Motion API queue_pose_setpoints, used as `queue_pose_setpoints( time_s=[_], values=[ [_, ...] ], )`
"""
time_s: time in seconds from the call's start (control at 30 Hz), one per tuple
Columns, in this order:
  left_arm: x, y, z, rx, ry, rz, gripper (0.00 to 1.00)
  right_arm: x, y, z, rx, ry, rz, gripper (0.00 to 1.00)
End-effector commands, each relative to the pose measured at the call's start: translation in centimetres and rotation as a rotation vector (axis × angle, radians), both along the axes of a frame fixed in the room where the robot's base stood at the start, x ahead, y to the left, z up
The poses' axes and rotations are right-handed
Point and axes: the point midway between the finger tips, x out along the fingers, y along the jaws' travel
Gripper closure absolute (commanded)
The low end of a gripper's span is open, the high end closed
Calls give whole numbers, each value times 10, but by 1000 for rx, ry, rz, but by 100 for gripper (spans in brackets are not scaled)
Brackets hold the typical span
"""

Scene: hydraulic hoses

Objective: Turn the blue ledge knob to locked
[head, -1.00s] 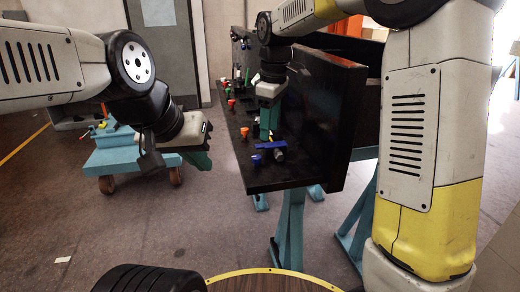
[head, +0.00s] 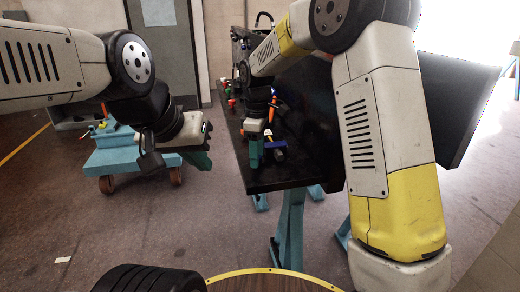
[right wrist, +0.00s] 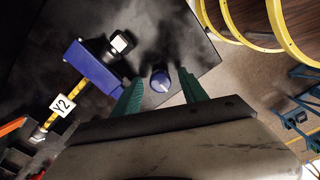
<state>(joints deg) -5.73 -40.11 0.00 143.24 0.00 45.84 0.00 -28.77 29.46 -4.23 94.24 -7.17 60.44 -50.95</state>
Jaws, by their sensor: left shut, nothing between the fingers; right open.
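The blue ledge knob (right wrist: 160,82) is a round cap with a pale line across its top, on the dark ledge. In the right wrist view it stands between the two green fingers of my right gripper (right wrist: 160,76), which is open with a gap on both sides of the knob. In the head view my right gripper (head: 256,164) points down over the near end of the ledge (head: 262,186) and hides the knob. My left gripper (head: 203,160) is shut and empty, in the air left of the ledge.
Red cups (head: 231,103) stand farther along the ledge. A teal cart (head: 115,160) is at the left.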

Motion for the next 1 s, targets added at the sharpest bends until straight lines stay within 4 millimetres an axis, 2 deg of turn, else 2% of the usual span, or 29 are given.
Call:
queue_pose_setpoints(
  time_s=[0.17,0.43,0.77,1.0],
  values=[
    [0,0,0,0,0,0,100,0,0,0,0,0,0,49],
    [0,0,0,0,0,0,100,0,0,0,0,0,-1,100],
    [0,0,0,0,0,0,100,0,0,0,0,0,-30,100],
    [0,0,0,0,0,0,100,0,0,0,1,0,-155,100]
  ],
)
